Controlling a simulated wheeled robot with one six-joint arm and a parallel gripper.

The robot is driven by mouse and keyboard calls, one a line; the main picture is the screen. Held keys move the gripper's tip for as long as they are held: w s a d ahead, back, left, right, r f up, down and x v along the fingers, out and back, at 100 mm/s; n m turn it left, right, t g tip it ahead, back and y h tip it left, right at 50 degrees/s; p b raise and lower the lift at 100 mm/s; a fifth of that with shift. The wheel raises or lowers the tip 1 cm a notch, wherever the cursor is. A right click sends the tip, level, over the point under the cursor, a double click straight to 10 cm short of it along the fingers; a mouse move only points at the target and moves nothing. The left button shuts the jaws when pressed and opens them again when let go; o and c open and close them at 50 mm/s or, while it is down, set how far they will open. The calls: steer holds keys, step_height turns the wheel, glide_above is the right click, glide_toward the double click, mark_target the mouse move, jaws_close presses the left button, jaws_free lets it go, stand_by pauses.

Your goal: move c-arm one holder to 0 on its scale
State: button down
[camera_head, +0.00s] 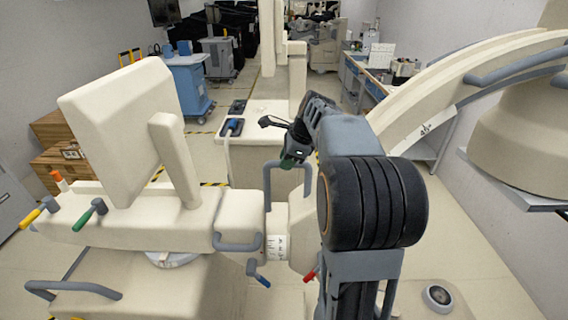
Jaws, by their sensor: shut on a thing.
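The cream C-arm one (440,95) curves across the right side, with a dark angle mark on its face. A grey loop handle (268,186) rises above the collar. My gripper (291,160) reaches down to the top bar of this handle and is shut on it. My arm hides part of the holder on the right.
A cream panel (115,130) stands at left. A second grey handle (238,243) sits beside the collar. A blue cart (187,85) stands behind.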

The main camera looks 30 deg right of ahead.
steer(key=c, duration=1.8)
jaws_free()
steer(key=shift+w+d+f+g, duration=0.1)
steer(key=shift+w+f+g, duration=0.2)
steer(key=shift+w+f, duration=0.2)
steer(key=o, duration=0.9)
steer(key=shift+s, duration=0.1)
steer(key=o, duration=0.5)
steer(key=shift+s+a+r, duration=0.25)
steer(key=shift+s+a, duration=0.2)
steer(key=shift+s, duration=0.25)
steer(key=shift+o, duration=0.2)
steer(key=shift+s+r, duration=0.15)
steer(key=shift+s, duration=0.15)
steer(key=shift+s+d+r, duration=0.1)
steer(key=shift+r, duration=0.1)
steer(key=shift+c, duration=0.6)
steer(key=shift+d+r, duration=0.2)
steer(key=shift+r, duration=0.1)
steer(key=c, duration=0.3)
steer(key=v, duration=1.2)
steer(key=shift+d, duration=0.2)
steer(key=shift+c, duration=0.7)
steer(key=shift+c, duration=0.2)
